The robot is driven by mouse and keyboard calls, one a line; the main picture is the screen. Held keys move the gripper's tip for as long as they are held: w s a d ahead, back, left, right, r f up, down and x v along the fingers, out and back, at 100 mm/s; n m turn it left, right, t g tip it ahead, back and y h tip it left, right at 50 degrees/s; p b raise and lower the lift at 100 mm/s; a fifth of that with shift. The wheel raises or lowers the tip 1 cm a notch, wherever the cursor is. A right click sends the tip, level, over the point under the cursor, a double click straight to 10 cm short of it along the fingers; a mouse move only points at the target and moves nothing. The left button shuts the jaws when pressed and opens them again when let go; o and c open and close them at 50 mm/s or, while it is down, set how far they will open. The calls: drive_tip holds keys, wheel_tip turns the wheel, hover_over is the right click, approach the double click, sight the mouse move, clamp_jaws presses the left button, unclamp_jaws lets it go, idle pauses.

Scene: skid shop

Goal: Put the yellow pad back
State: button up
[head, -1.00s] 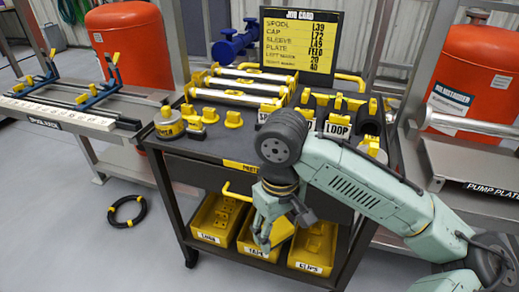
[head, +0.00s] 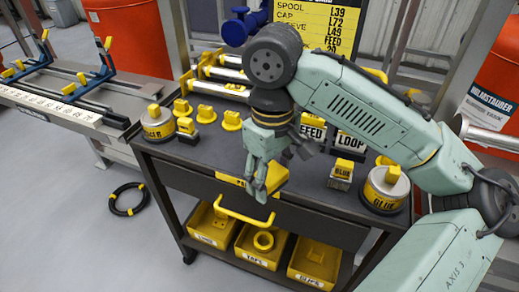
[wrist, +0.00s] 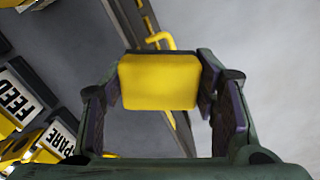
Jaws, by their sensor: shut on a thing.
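The yellow pad (wrist: 158,82) is a rounded rectangular block with a dark edge along its top in the wrist view. It sits between the two fingers of my gripper (wrist: 160,95), which is shut on it. In the head view my gripper (head: 258,190) points down at the front edge of the cart top, above the yellow drawer handle (head: 246,214). The yellow pad (head: 277,176) shows partly there, behind and right of the fingers. The fingers and wrist hide part of the cart top.
The dark cart top (head: 215,150) carries yellow-topped pieces, a large round container (head: 157,122) at left and a GLUE container (head: 385,188) at right. FEED (head: 312,127) and LOOP (head: 350,142) labels stand behind my gripper. Yellow bins (head: 262,245) fill the lower shelf. A black coil (head: 127,198) lies on the floor.

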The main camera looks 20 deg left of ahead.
drive_tip(key=w+a, duration=0.2)
drive_tip(key=w, duration=0.1)
drive_tip(key=w+a+p, duration=0.1)
drive_tip(key=w+a, duration=0.1)
drive_tip(key=w, duration=0.1)
drive_tip(key=w+a+f+p, duration=0.1)
drive_tip(key=w+a, duration=0.1)
drive_tip(key=w, duration=0.1)
drive_tip(key=shift+w, duration=0.2)
drive_tip(key=shift+w+a+f+p, duration=0.15)
drive_tip(key=shift+f+p, duration=0.2)
drive_tip(key=shift+f, duration=1.5)
drive_tip(key=shift+f, duration=0.15)
drive_tip(key=o, duration=1.1)
wheel_tip(320, 180, up, 12)
drive_tip(key=shift+a+r+b, duration=0.1)
drive_tip(key=shift+r+b, duration=0.1)
drive_tip(key=shift+b, duration=0.35)
